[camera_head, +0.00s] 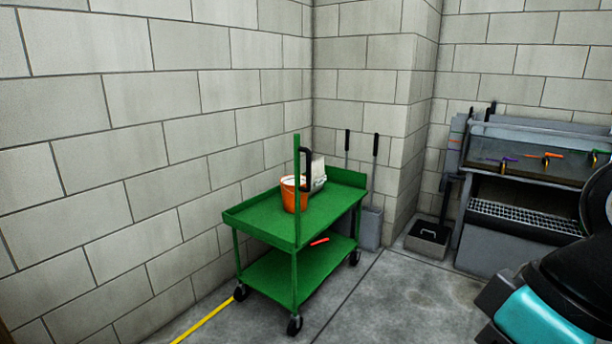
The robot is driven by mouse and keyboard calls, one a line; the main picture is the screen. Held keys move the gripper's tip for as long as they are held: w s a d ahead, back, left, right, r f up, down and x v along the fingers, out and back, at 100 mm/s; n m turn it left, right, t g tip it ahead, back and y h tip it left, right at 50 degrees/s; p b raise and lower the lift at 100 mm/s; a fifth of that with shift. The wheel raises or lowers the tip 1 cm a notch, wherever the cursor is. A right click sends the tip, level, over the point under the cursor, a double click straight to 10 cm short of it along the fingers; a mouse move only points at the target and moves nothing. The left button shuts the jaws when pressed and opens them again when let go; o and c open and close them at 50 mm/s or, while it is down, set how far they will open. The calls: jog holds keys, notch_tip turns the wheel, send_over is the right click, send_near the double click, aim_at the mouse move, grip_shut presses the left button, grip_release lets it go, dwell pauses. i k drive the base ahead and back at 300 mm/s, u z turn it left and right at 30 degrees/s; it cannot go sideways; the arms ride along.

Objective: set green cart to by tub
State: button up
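The green cart (268,222) stands upright on its black casters near the corner, with its left side along the block wall. It has an upper tray, a lower shelf and an upright green post with a black handle (304,168) at the near end. An orange bucket (289,196) and a pale grey object stand on the upper tray. A red object (320,241) shows at the lower shelf. No thing is clearly recognisable as the tub; a grey basin-like unit (500,236) with a grate stands at right. My gripper's fingers are not in view; part of my arm fills the lower right.
Two long-handled dustpans (371,228) stand behind the cart. A low dark-topped box (428,238) sits by the wall corner. Small coloured tools lie on the unit's upper part. A yellow line (205,320) runs along the left wall. The floor right of the cart is clear.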

aim_at(288, 274)
jog(key=u, duration=0.5)
jog(key=i, duration=0.65)
jog(key=u, duration=0.75)
jog(key=i, duration=0.8)
jog(key=z, duration=0.05)
